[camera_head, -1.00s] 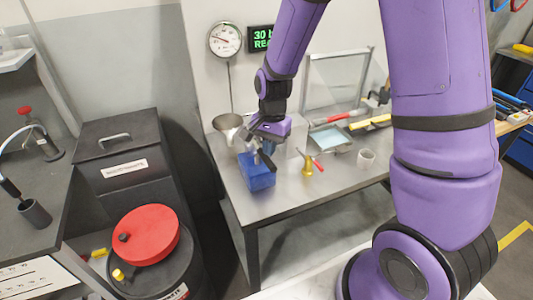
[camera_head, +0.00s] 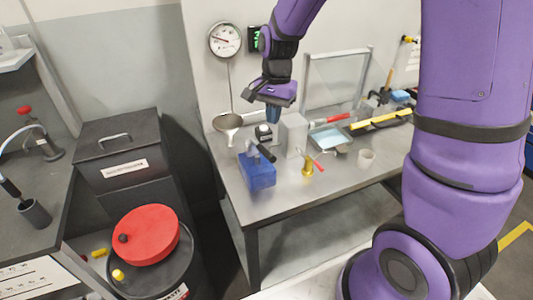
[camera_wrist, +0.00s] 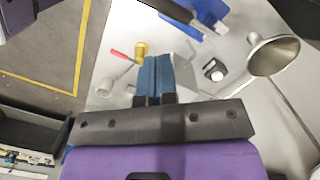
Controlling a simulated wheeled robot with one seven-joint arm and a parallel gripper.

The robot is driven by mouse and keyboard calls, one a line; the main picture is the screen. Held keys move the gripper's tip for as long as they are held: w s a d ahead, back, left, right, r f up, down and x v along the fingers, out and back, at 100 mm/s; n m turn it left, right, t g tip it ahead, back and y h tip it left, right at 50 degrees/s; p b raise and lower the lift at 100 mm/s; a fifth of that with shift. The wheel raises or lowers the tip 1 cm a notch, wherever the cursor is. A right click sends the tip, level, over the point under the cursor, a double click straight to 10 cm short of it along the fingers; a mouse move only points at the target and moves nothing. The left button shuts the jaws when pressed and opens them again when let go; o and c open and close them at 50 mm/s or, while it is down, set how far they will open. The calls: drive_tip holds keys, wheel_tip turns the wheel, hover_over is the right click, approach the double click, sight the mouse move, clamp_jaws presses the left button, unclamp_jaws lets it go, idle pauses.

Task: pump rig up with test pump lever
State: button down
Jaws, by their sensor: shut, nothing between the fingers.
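The test pump, a blue box (camera_head: 257,172), stands on the steel bench near its left front. Its lever with a black grip (camera_head: 266,153) slants above the box. The box also shows at the top of the wrist view (camera_wrist: 208,14), with the dark lever (camera_wrist: 170,11) beside it. My gripper (camera_head: 273,118) is above and behind the pump, clear of it. Its blue fingers (camera_wrist: 154,72) are together with nothing between them. A round dial gauge (camera_head: 224,40) hangs on the wall; its fine marks are too small to read.
A metal funnel (camera_head: 228,124), grey block (camera_head: 293,134), brass fitting (camera_head: 307,166) with red handle, and white cup (camera_head: 366,158) stand around the pump. A blue-lined tray (camera_head: 328,137) lies farther right. A red-lidded drum (camera_head: 146,236) stands at left.

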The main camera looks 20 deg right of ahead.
drive_tip(key=shift+d+r, duration=0.1)
drive_tip(key=shift+r, duration=1.05)
drive_tip(key=shift+w+f, duration=0.1)
drive_tip(key=shift+w, duration=0.05)
idle(0.4)
